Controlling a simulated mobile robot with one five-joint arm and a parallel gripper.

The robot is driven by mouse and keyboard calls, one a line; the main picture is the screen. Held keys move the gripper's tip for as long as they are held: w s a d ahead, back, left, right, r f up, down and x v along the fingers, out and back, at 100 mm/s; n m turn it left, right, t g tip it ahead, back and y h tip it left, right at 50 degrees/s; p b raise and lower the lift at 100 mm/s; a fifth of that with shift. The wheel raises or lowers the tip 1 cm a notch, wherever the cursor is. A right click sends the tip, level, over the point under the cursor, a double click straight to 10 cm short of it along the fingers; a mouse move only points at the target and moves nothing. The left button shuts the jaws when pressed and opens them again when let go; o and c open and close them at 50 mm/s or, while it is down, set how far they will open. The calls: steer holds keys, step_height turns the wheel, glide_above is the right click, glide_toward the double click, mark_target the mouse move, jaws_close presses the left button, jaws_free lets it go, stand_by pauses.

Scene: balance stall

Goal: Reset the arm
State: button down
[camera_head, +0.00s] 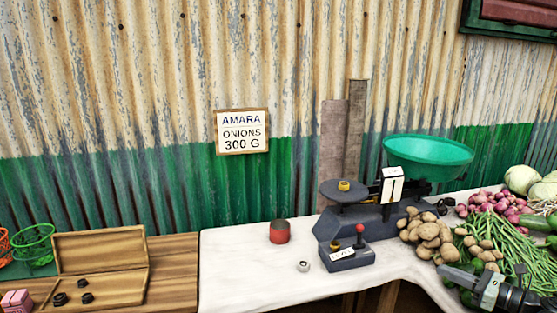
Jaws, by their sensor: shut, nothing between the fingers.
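My gripper (446,271) is at the lower right, pointing left, with its fingers shut and empty. It is in front of the vegetables, and part of my arm is cut off by the frame edge. I cannot tell whether it touches any vegetables.
A balance scale (375,222) with a green pan (429,155) stands on the white-covered table (235,262). A red tin (279,232) and a small round weight (303,266) sit left of it. Potatoes (430,240) and green beans (505,240) crowd the right. An open wooden box (100,262) is left.

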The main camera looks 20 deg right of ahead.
steer(key=w+a+f+n+g+y, duration=0.2)
steer(key=w+a+n+g+y, duration=0.2)
steer(key=w+a, duration=0.9)
steer(key=w+a+f+n+g+y, duration=0.25)
steer(key=w+a, duration=0.75)
steer(key=a, duration=0.8)
steer(key=s+a+f+n+g+h, duration=0.1)
steer(key=a+f+n+g+h, duration=0.25)
steer(key=a, duration=0.55)
steer(key=s+a+f+n+g, duration=0.1)
steer(key=a+f+n+g, duration=0.2)
steer(key=a+f+n, duration=0.5)
steer(key=a+f+n+g+h, duration=0.1)
steer(key=a+n+g, duration=0.2)
steer(key=a, duration=0.8)
steer(key=s+d+f+n+h, duration=0.1)
steer(key=d+f+n+h, duration=0.4)
steer(key=d+n+h, duration=0.5)
step_height(320, 180, up, 20)
steer(key=a+n+y+p, duration=0.1)
steer(key=n+y+p, duration=0.1)
steer(key=p, duration=1.7)
steer(key=shift+s+a+y+p, duration=0.2)
steer(key=shift+a+y+p, duration=0.15)
steer(key=shift+y, duration=0.05)
